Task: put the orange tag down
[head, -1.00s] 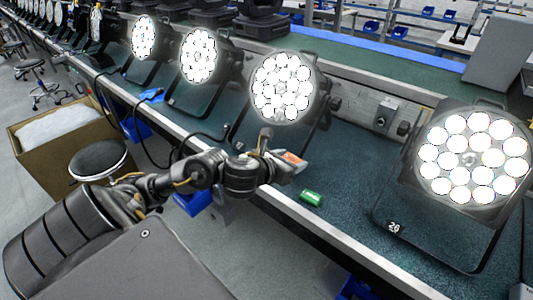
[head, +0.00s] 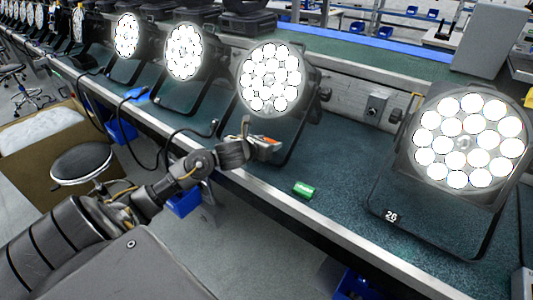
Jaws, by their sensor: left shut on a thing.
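My left gripper (head: 256,140) comes in from the left over the front part of the green bench (head: 345,185). It is shut on the orange tag (head: 268,141), which shows as a small orange piece with a pale edge at the fingertips. The tag is in front of the third lit par can (head: 270,79). I cannot tell whether the tag touches the bench top. My right gripper is not in view.
A small green block (head: 303,189) lies on the bench to the right of my left gripper. A large lit par can (head: 467,140) marked 26 stands at the right. A black cable (head: 168,143) loops over the front edge at the left.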

